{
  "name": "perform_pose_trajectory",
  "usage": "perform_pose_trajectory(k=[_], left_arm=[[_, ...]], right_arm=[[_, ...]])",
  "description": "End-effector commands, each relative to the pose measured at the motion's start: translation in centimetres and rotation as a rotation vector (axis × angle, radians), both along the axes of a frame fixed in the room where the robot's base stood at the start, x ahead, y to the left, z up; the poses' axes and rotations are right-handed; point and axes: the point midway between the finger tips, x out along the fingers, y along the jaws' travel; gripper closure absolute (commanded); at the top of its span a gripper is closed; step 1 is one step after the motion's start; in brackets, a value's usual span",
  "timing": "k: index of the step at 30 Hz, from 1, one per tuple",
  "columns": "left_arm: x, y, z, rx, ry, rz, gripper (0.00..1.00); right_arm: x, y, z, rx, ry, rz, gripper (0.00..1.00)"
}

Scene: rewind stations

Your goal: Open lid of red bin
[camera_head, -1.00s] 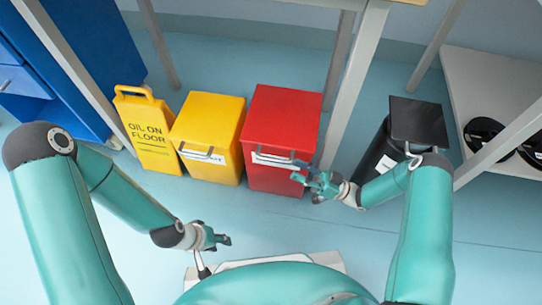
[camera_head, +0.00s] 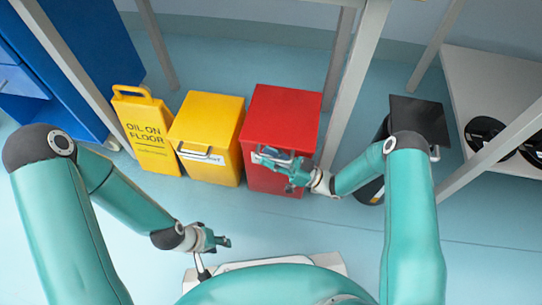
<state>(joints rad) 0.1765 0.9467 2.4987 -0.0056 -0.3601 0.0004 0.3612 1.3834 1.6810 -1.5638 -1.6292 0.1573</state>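The red bin (camera_head: 262,180) stands on the floor in the middle of the head view. Its red lid (camera_head: 283,115) is closed. A light handle (camera_head: 268,152) runs across the upper front of the bin, partly hidden by my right gripper. My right gripper (camera_head: 268,161) is at this handle, reaching in from the right. I cannot tell whether its fingers touch the handle or have closed on it. My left gripper (camera_head: 224,242) is low over the floor, left of my base and away from the bins. Its fingers are too small to judge.
A yellow bin (camera_head: 213,120) stands just left of the red bin, with a yellow "oil on floor" sign (camera_head: 147,135) beside it. A black bin (camera_head: 418,118) stands to the right, beyond a grey table leg (camera_head: 352,85). A shelf with black spools (camera_head: 485,132) is at far right.

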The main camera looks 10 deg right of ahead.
Motion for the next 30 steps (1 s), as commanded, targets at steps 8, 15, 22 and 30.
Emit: perform_pose_trajectory(k=[8, 15, 22, 30], left_arm=[[0.0, 0.0, 0.0, 0.000, 0.000, 0.000, 0.60], [0.0, 0.0, 0.0, 0.000, 0.000, 0.000, 0.60], [0.0, 0.0, 0.6, 0.000, 0.000, 0.000, 0.60], [0.0, 0.0, 3.0, 0.000, 0.000, 0.000, 0.60]], right_arm=[[0.0, 0.0, 0.0, 0.000, 0.000, 0.000, 1.00], [0.0, 0.0, 0.0, 0.000, 0.000, 0.000, 1.00], [0.1, -0.1, 1.1, -0.001, -0.001, -0.002, 1.00], [0.6, -0.3, 5.5, 0.011, 0.033, -0.004, 1.00]])
